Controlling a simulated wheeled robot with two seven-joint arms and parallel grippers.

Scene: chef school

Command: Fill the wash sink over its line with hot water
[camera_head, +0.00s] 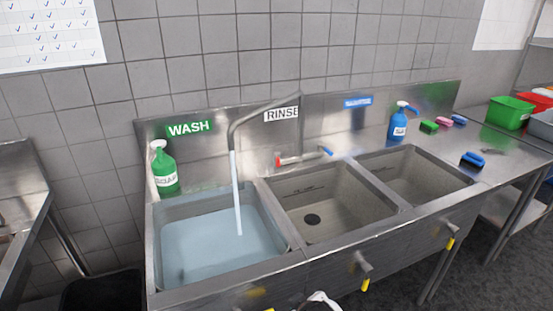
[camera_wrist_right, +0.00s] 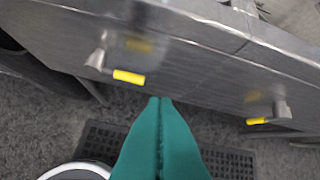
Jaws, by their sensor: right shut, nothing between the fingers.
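The wash sink (camera_head: 153,275) is the left basin under the green WASH sign. Pale blue water (camera_head: 205,245) stands in it. A stream (camera_head: 236,190) runs into it from the curved spout (camera_head: 262,109). I cannot make out a fill line in this basin. The red tap lever (camera_head: 281,161) and the blue tap lever (camera_head: 326,151) are on the back panel behind the rinse sink. My right gripper (camera_wrist_right: 160,100) has teal fingers, shut and empty, below the sink front in the wrist view. My left gripper is in neither view.
Yellow-handled levers (camera_wrist_right: 129,77) stick out under the sink front. The rinse sink (camera_head: 335,205) and the sanitize sink (camera_head: 415,175) look empty. A green soap bottle (camera_head: 164,172) stands behind the wash sink. A blue bottle (camera_head: 398,124) stands further right.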

